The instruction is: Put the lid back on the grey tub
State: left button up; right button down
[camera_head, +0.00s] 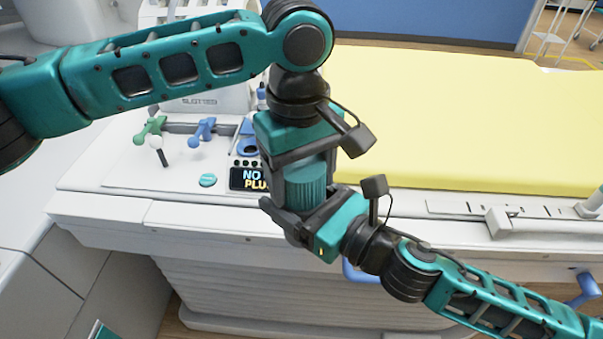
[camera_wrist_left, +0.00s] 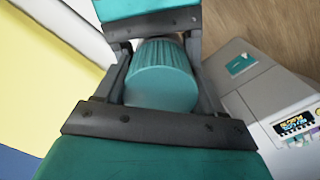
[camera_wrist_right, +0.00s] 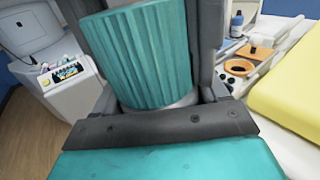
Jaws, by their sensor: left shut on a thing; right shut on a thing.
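The lid is a teal ribbed cap (camera_head: 306,188), seen in the middle of the head view. My left gripper (camera_head: 300,170) comes down from above and is shut on it. The lid's smooth round top shows between the fingers in the left wrist view (camera_wrist_left: 160,88). The grey tub (camera_head: 295,236) is directly below the lid, mostly hidden by my right gripper (camera_head: 303,210), which is shut on it from below. In the right wrist view the ribbed lid (camera_wrist_right: 145,55) stands over a thin grey strip of the tub (camera_wrist_right: 180,102). Whether the lid is fully seated I cannot tell.
Both grippers are held up in front of the white bed's edge (camera_head: 120,208). A yellow mattress (camera_head: 460,115) lies behind to the right. A white panel with green and blue handles (camera_head: 202,131) and a small display (camera_head: 250,178) is on the left.

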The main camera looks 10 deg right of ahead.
aim_at(301, 165)
pick_arm(q)
jog(key=shift+m, duration=0.6)
jog(key=o, duration=1.2)
jog(key=shift+c, duration=0.2)
jog(key=shift+r, duration=2.3)
jog(key=shift+c, duration=0.2)
